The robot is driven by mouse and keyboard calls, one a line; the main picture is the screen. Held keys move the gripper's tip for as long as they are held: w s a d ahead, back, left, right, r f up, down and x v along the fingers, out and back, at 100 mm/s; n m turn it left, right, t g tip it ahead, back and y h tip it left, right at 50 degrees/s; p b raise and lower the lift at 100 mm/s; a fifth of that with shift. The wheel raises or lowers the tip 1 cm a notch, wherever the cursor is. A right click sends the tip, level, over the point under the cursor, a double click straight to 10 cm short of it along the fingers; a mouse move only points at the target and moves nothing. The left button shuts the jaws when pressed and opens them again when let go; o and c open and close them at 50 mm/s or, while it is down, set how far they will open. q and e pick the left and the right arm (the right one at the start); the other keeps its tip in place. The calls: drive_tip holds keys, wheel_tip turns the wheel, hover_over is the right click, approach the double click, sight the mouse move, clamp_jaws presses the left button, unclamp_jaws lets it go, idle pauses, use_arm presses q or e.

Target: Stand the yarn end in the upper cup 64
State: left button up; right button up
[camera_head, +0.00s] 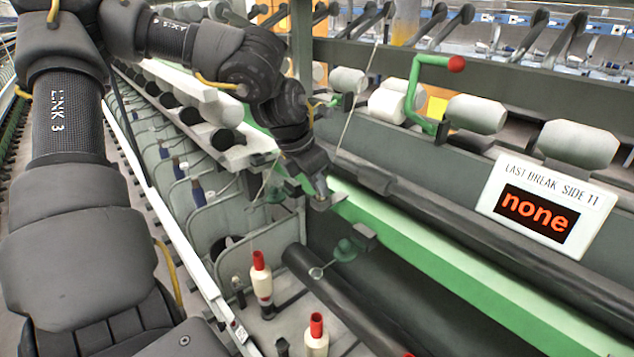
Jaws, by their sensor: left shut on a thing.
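My left gripper (319,196) reaches in from the upper left and is shut beside the green rail. The yarn end between its fingertips is too small to make out. A small green cup-like part (345,250) sits below and right of the gripper, under the rail. Another green part (275,188) shows just left of the gripper, partly behind a thin strand. I cannot read a number 64 on either, so I cannot tell which is the upper cup. My right gripper is not in view.
The green rail (450,268) runs diagonally to the lower right. White bobbins with red tops (261,276) stand below. A red-knobbed green handle (428,95), white yarn packages (476,114) and a sign reading "none" (548,205) are at the right.

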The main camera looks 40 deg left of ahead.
use_arm(q)
drive_tip(key=shift+f, duration=0.1)
drive_tip(key=o, duration=0.8)
drive_tip(key=shift+c, duration=0.2)
drive_tip(key=d+b+v, duration=0.1)
drive_tip(key=b+v, duration=0.1)
drive_tip(key=v, duration=0.8)
drive_tip(key=shift+a+r, duration=0.4)
drive_tip(key=shift+a, duration=0.1)
drive_tip(key=shift+s, duration=0.15)
